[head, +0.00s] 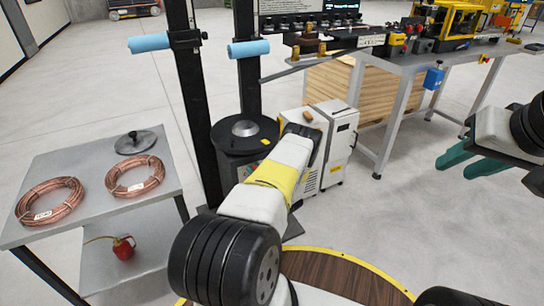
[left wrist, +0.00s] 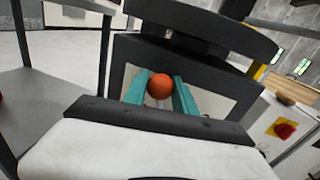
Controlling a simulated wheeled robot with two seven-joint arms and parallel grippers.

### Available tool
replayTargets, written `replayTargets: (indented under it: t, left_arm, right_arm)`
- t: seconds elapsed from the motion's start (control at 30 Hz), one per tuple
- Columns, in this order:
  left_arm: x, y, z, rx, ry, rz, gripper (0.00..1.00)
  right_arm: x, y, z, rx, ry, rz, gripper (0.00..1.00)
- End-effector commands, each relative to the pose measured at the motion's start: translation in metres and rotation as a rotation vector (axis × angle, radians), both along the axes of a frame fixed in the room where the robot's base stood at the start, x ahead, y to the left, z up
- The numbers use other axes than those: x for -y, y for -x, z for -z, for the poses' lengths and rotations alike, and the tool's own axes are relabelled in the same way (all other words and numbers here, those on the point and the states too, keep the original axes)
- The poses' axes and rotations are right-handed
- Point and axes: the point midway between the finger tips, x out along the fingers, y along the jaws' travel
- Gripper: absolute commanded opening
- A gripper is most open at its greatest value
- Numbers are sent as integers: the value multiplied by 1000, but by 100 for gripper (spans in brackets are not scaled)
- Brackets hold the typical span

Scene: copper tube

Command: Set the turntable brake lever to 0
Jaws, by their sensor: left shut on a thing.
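The brake lever's orange ball knob (left wrist: 160,86) shows in the left wrist view. My left gripper (left wrist: 160,95) has its two teal fingers on either side of the knob and is shut on it. The lever's shaft and any scale or 0 mark are hidden or too small to read. In the head view my left arm covers the fingers and the knob, in front of the black round turntable stand (head: 228,168) with its silver cone on top. My right gripper (head: 472,162) is at the right edge, its teal fingers apart and empty, away from everything.
A grey table (head: 88,190) with two copper coils (head: 135,176) stands on the left, a red oil can (head: 123,248) on its lower shelf. Dark posts (head: 196,110) rise beside the stand. A white cabinet (head: 340,140) and a workbench (head: 405,80) stand at the right. Floor at right is clear.

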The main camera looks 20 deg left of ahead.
Motion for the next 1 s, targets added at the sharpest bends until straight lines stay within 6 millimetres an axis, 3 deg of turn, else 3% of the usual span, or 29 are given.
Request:
replayTargets:
  t: [1.0]
  left_arm:
    - [-6, 7, 3, 62, 52, 2, 0]
  right_arm:
    - [0, 0, 0, 0, 0, 0, 36]
